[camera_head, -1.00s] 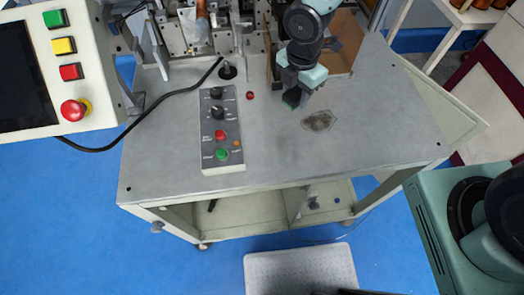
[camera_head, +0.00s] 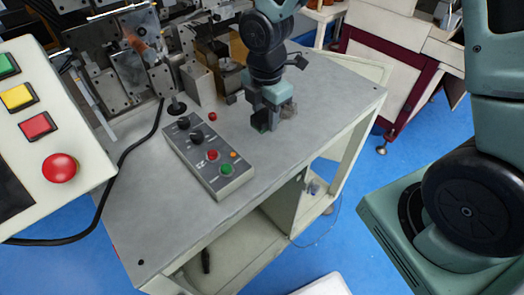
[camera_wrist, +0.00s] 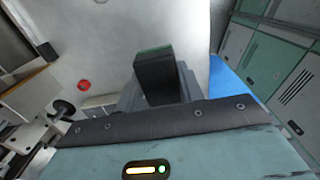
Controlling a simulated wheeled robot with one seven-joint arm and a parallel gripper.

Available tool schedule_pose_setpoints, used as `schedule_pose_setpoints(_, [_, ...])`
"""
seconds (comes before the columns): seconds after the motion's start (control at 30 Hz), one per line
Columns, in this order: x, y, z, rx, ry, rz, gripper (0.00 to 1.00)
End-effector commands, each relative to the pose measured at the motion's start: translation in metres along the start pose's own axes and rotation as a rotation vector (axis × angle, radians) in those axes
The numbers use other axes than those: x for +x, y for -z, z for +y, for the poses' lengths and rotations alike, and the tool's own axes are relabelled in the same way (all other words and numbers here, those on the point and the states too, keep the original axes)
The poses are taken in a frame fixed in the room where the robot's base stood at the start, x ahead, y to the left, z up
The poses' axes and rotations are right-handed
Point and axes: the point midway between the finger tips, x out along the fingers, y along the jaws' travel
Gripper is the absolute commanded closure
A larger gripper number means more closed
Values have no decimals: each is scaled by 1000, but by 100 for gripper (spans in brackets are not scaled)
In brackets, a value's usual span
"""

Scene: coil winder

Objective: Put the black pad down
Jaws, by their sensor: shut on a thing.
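My gripper (camera_head: 265,122) is over the grey top of the winder table (camera_head: 330,95), to the right of the button box. In the wrist view, its grey fingers (camera_wrist: 158,88) are shut on the black pad (camera_wrist: 155,72), a dark upright block with a thin green edge on top. The pad's lower part is hidden by the gripper body. In the head view the pad is hard to tell from the dark fingers. I cannot tell whether the pad touches the table.
The button box (camera_head: 210,155) lies left of my gripper, with a small red knob (camera_head: 212,117) behind it. Winder machinery (camera_head: 130,65) fills the back left. The tabletop is clear to the front and right.

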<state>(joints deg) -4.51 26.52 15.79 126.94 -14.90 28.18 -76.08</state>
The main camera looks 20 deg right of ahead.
Motion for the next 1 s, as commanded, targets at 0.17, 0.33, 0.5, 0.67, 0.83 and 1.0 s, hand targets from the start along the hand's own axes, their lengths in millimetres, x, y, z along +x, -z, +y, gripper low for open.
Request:
schedule_pose_setpoints(0.17, [32, 1, -1, -2, 6, 0, 84])
schedule_pose_setpoints(0.33, [47, 0, -1, -1, 4, 0, 84])
schedule_pose_setpoints(0.5, [71, 1, -1, -1, 6, 0, 84])
schedule_pose_setpoints(0.67, [84, 0, 0, 0, 1, 0, 84])
schedule_pose_setpoints(0.83, [85, 0, 0, 0, 0, 0, 84])
schedule_pose_setpoints(1.0, [88, 0, 0, 0, 1, 0, 84])
